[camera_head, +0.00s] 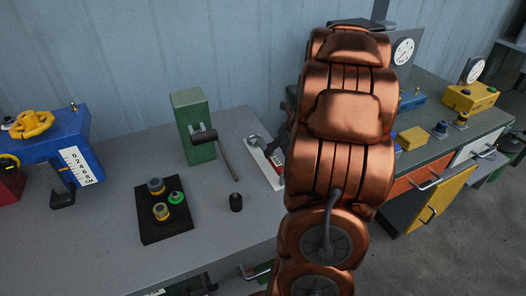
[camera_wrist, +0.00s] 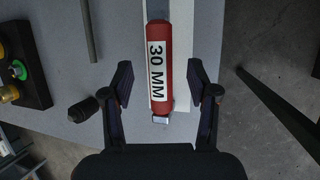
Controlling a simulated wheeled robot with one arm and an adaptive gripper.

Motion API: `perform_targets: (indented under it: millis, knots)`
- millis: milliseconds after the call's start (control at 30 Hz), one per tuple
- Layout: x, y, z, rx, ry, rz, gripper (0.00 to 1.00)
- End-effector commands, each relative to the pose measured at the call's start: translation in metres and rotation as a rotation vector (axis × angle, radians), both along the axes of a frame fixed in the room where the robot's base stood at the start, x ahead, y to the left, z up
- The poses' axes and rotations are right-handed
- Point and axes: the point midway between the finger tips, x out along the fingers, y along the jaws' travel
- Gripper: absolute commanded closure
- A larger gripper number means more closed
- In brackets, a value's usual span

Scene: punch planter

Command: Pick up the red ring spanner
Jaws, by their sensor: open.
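The red ring spanner (camera_wrist: 160,30) shows in the wrist view with its red handle and a white "30 MM" label, lying on a pale strip. Its handle end points toward my gripper, and its ring end is out of this view. My gripper (camera_wrist: 160,80) is open, with one finger on each side of the handle and a gap on both sides. In the head view the spanner's grey ring end (camera_head: 254,141) and a bit of red handle show on the grey bench.
A green block with a lever (camera_head: 193,128) stands left of the spanner. The bench edge (camera_wrist: 207,60) is just right of the spanner.

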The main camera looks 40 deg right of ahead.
Motion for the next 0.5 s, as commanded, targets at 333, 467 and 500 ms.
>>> perform_targets:
  millis: [333, 467, 500]
  knots:
    - [0.021, 0.004, -0.035, 0.003, 0.001, 0.004, 0.41]
    - [0.024, 0.003, -0.040, -0.002, 0.000, 0.001, 0.41]
    - [0.024, 0.003, -0.040, -0.003, 0.001, 0.001, 0.41]
